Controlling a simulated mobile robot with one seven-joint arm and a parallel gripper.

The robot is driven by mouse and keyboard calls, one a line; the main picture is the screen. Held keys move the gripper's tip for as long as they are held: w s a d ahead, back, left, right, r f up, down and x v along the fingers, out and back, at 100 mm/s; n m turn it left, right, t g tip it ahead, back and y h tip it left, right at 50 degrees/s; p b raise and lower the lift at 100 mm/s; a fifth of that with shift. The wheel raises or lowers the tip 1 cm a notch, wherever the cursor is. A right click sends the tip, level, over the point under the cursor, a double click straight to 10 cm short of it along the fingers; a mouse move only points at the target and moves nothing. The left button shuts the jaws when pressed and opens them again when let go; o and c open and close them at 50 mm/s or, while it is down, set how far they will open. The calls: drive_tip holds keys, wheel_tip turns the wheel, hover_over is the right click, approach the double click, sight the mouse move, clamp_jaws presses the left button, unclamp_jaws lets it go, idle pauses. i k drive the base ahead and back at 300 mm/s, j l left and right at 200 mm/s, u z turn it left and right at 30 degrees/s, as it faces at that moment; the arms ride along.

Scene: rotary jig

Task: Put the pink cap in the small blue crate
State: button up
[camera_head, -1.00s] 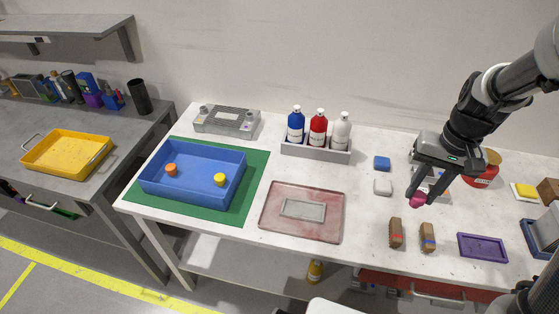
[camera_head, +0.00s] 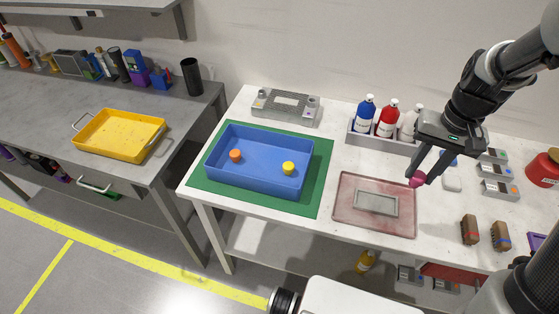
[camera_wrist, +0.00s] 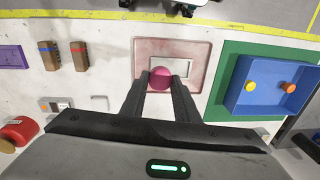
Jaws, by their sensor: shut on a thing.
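My gripper (camera_head: 420,180) is shut on the pink cap (camera_head: 416,179), held above the table just right of the red tray. In the wrist view the pink cap (camera_wrist: 160,78) sits between my two fingertips. The blue crate (camera_head: 260,176) stands on a green mat to the left of my gripper. An orange cap (camera_head: 235,156) and a yellow cap (camera_head: 288,168) lie inside it, with free floor around them. The crate also shows in the wrist view (camera_wrist: 262,112), at the right.
A red tray (camera_head: 345,205) with a grey plate lies between the crate and my gripper. A bottle rack (camera_head: 378,142) with blue, red and white bottles stands behind. Two brown blocks (camera_head: 470,230) lie at the right. A grey fixture (camera_head: 285,107) stands behind the crate.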

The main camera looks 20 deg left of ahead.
sight(261, 166)
drive_tip(key=j+u, duration=0.15)
drive_tip(key=j, duration=1.25)
